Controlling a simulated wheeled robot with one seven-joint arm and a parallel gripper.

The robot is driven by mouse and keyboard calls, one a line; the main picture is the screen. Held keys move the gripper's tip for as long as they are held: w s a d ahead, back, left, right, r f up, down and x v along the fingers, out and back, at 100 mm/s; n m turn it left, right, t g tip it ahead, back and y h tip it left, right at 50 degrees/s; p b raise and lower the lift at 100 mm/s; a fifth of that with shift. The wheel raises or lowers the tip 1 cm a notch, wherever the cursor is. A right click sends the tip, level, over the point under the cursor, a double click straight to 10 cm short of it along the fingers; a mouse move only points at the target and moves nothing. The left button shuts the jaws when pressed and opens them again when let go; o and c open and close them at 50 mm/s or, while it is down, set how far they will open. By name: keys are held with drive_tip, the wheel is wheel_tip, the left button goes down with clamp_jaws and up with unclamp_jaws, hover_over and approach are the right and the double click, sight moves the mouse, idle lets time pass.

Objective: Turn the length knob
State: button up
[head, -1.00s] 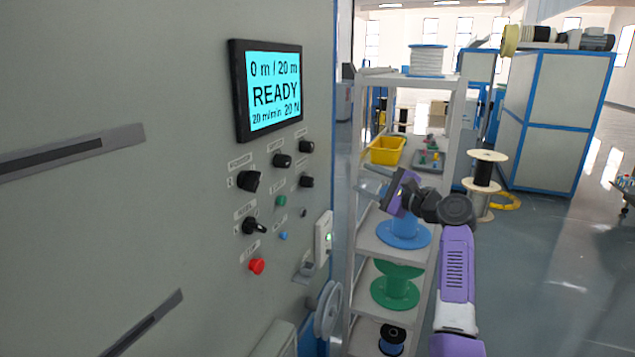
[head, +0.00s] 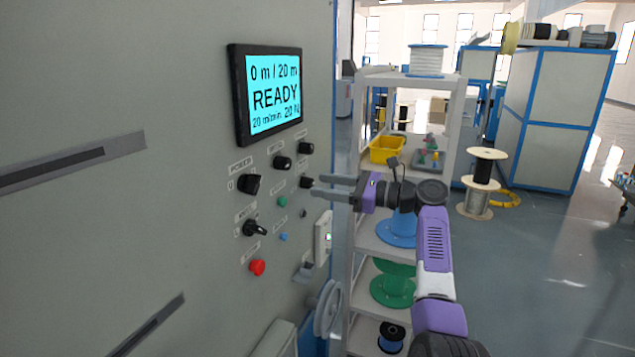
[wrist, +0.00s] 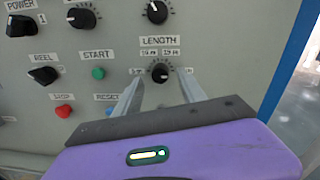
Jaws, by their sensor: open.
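The length knob (wrist: 160,73) is a small black round knob under the LENGTH label in the wrist view, with a dial scale around it. In the head view the knob (head: 306,182) is on the right column of the panel. My gripper (wrist: 157,82) is open, its two grey fingers pointing at the panel, one to each side of the knob in the wrist view. In the head view my gripper (head: 318,185) reaches in from the right at the knob's height. I cannot tell whether the fingers touch the knob or panel.
The panel also has a START button (wrist: 98,73), a red stop button (wrist: 64,111), a reel switch (wrist: 43,76) and a power switch (wrist: 20,25). A lit screen (head: 274,92) reads READY, 0 m / 20 m. A shelf (head: 452,110) with spools stands behind my arm.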

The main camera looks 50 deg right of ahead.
sight(307, 183)
drive_tip(key=shift+x, duration=1.2)
clamp_jaws()
